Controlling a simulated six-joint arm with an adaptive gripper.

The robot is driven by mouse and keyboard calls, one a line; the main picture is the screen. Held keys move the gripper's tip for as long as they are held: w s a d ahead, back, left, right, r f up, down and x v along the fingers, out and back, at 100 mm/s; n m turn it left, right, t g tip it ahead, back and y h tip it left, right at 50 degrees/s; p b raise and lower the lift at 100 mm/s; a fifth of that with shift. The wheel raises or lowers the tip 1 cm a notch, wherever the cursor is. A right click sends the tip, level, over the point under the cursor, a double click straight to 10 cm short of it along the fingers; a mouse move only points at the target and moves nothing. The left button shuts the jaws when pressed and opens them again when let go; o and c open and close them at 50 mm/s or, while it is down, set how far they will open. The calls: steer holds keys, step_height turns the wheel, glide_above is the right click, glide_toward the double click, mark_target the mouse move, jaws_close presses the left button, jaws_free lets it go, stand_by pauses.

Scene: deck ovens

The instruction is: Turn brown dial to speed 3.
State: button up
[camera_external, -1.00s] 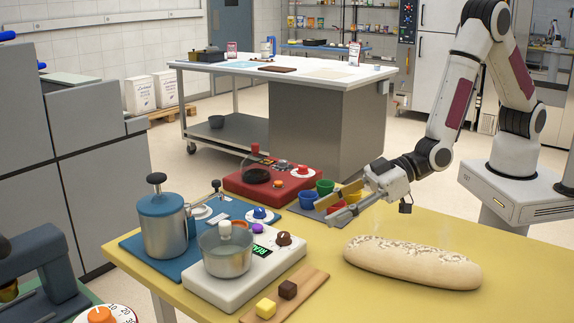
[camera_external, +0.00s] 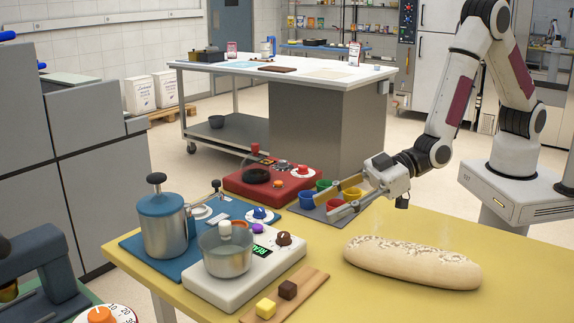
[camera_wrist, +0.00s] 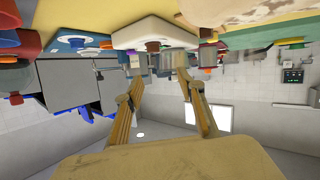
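The brown dial (camera_external: 283,239) is a dark round knob with a light mark. It sits at the right back corner of the white scale-like unit (camera_external: 210,291), beside a lit green display (camera_external: 262,250). My gripper (camera_external: 322,203) is up and to the right of the dial, above the table by the coloured cups, apart from the dial. Its two long fingers are spread and nothing is between them. In the wrist view the fingers of my gripper (camera_wrist: 161,84) also stand apart. I cannot surely pick out the brown dial in that tilted view.
A bread loaf (camera_external: 412,264) lies at right; a wooden board (camera_external: 300,299) lies in front.

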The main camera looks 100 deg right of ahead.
steer(key=w+a+r+n+y, duration=0.5)
steer(key=w+n, duration=0.4)
steer(key=n, duration=0.5)
steer(key=n+g+y, duration=0.5)
steer(key=n+g, duration=0.5)
steer(key=n, duration=2.3)
glide_toward(284, 233)
steer(key=shift+a+f, duration=0.3)
steer(key=shift+f, duration=0.1)
steer(key=shift+a, duration=0.1)
steer(key=shift+x, duration=3.9)
steer(key=shift+w+r, duration=0.15)
steer(key=shift+c, duration=0.4)
